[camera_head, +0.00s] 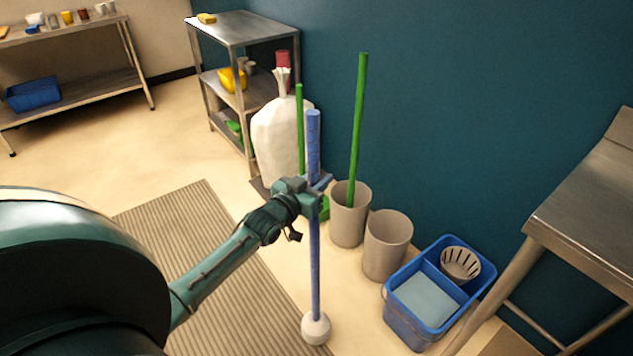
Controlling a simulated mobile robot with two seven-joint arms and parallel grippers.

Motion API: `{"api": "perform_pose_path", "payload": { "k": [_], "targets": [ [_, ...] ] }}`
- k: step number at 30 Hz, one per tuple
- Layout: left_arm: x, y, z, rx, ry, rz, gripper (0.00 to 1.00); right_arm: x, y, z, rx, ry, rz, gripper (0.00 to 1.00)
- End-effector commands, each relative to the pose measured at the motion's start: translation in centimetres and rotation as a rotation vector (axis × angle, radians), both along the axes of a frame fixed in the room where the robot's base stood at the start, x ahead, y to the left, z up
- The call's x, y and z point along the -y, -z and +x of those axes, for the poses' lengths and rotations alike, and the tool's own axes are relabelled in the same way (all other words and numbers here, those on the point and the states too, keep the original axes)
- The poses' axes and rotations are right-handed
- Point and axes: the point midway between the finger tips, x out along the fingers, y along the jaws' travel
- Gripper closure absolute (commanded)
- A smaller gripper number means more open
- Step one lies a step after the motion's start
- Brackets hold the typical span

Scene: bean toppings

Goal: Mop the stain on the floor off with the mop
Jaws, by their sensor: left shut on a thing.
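My left gripper (317,188) is shut around the blue handle of the mop (315,265). The mop stands nearly upright, its handle top above the gripper. Its round white head (316,328) is at the bottom, at or near the floor; I cannot tell whether it touches. No stain is clearly visible on the floor in view. The blue mop bucket (404,325) stands to the right of the mop head, with light blue water in one part and a slotted wringer basket (460,264) in the other. My right gripper is not in view.
Two beige bins (387,246) (347,225) stand by the teal wall; a green pole (359,120) rises from one. A white sack (277,145) stands near a metal shelf (236,30). A ribbed mat (215,235) covers the floor left of the mop. A metal table (590,210) is at right.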

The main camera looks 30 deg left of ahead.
Motion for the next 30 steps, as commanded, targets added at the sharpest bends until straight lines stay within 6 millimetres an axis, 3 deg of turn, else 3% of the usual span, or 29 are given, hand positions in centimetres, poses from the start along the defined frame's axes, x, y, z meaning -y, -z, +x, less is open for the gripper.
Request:
{"api": "perform_pose_path", "payload": {
  "k": [1,12,30],
  "targets": [
    [0.0,-1.1,0.2,0.005,0.0,-0.001,0.96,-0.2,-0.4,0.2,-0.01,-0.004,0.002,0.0],
    [0.0,-4.0,0.9,0.004,-0.001,-0.001,0.96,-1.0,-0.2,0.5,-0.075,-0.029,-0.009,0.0],
    [0.0,-4.0,0.9,0.005,-0.001,0.0,0.96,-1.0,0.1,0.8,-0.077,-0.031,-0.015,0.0]
  ]
}}
